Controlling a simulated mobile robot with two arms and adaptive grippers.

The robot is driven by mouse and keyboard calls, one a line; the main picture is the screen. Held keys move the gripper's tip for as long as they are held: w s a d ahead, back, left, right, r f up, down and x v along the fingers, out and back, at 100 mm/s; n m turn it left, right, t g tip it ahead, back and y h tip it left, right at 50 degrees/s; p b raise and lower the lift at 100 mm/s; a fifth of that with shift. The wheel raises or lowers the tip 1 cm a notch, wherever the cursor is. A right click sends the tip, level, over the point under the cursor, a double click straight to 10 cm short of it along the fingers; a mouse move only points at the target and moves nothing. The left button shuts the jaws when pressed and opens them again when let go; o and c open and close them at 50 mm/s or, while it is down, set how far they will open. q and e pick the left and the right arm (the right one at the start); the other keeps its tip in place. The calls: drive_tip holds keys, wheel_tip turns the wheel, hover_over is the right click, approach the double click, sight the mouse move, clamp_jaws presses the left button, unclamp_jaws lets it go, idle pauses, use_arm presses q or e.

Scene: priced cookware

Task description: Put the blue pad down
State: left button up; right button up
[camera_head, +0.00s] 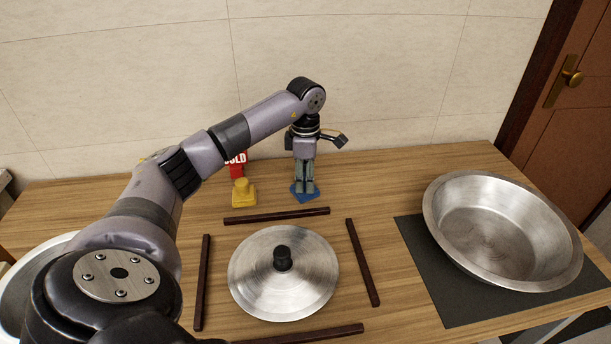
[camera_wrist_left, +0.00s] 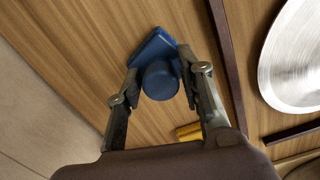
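The blue pad (camera_head: 304,192) is a flat blue base with a round blue knob, and it appears to rest on the wooden table behind the pot lid. In the left wrist view, the knob (camera_wrist_left: 160,82) faces the camera between my left fingers. My left gripper (camera_head: 305,183) points down over the pad. In the left wrist view, my left gripper (camera_wrist_left: 160,60) has its fingers on either side of the knob, with small gaps showing, so it looks open around it. The fingers partly hide the pad in the head view. My right gripper is not in view.
A yellow knobbed piece (camera_head: 243,192) stands left of the pad, before a red "SOLD" sign (camera_head: 237,160). Dark wooden sticks (camera_head: 277,215) surround a steel lid (camera_head: 284,280). A steel pan (camera_head: 500,230) stands on a dark mat (camera_head: 425,270) at right. Wall (camera_head: 350,70) behind.

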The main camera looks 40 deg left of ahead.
use_arm(q)
drive_tip(key=shift+o, duration=0.9)
drive_tip(key=shift+r, duration=0.3)
wheel_tip(320, 180, up, 12)
drive_tip(key=shift+f, duration=0.15)
